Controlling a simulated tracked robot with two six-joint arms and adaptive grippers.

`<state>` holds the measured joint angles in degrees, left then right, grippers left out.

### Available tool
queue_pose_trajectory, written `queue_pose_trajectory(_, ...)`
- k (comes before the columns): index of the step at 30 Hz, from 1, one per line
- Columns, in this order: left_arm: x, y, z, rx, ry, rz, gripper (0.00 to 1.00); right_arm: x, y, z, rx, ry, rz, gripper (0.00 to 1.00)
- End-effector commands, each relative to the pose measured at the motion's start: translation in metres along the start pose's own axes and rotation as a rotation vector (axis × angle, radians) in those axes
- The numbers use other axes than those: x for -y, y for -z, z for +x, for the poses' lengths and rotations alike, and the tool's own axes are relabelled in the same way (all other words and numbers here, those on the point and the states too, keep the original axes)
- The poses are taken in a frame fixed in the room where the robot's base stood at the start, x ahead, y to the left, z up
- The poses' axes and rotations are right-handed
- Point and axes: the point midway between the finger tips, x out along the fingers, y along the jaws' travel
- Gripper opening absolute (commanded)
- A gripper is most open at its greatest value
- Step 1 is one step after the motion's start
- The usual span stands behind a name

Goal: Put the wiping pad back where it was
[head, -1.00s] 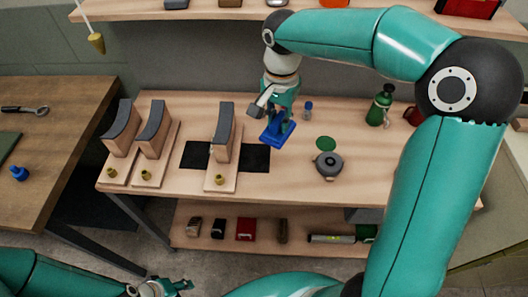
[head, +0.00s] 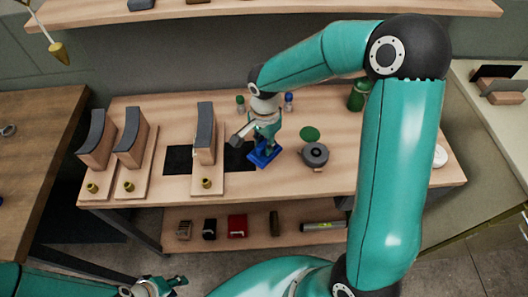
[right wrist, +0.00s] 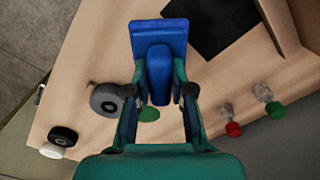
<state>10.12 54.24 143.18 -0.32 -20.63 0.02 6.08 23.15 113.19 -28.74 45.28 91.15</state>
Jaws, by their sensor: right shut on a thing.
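The blue wiping pad (head: 262,156) has a flat base and an upright handle. My right gripper (head: 267,136) is shut on the handle, which also shows between its fingers in the right wrist view (right wrist: 160,75). The pad is at or just above the bench (head: 335,180), beside the right end of the black mat (head: 237,157); I cannot tell whether it touches the wood. A flat green disc (head: 309,134) lies to its right. My left gripper (head: 168,285) is at the bottom edge of the head view, away from the bench, its jaw opening unclear.
A curved-top block on a board (head: 205,135) stands across the black mat, left of the pad. Two similar blocks stand further left. A round grey item (head: 315,153) sits right of the pad. A green bottle (head: 358,95) and small bottles stand at the back.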

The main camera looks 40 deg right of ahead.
Motion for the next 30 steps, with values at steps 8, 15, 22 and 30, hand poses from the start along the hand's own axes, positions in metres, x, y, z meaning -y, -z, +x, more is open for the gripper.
queue_pose_trajectory(8,-0.001,0.000,-0.002,0.000,0.000,0.000,0.40,-0.001,-0.001,0.028,0.002,-0.004,-0.001,0.00)
queue_pose_trajectory(15,-0.001,0.000,-0.002,0.000,0.000,0.000,0.40,0.001,-0.001,0.046,0.001,0.001,-0.001,0.00)
queue_pose_trajectory(22,0.000,0.000,-0.001,0.000,0.000,0.000,0.40,0.001,-0.001,0.047,0.001,0.001,-0.001,0.00)
queue_pose_trajectory(30,0.000,0.000,0.000,0.000,0.000,0.000,0.40,0.001,-0.001,0.048,0.001,0.001,-0.002,0.47)
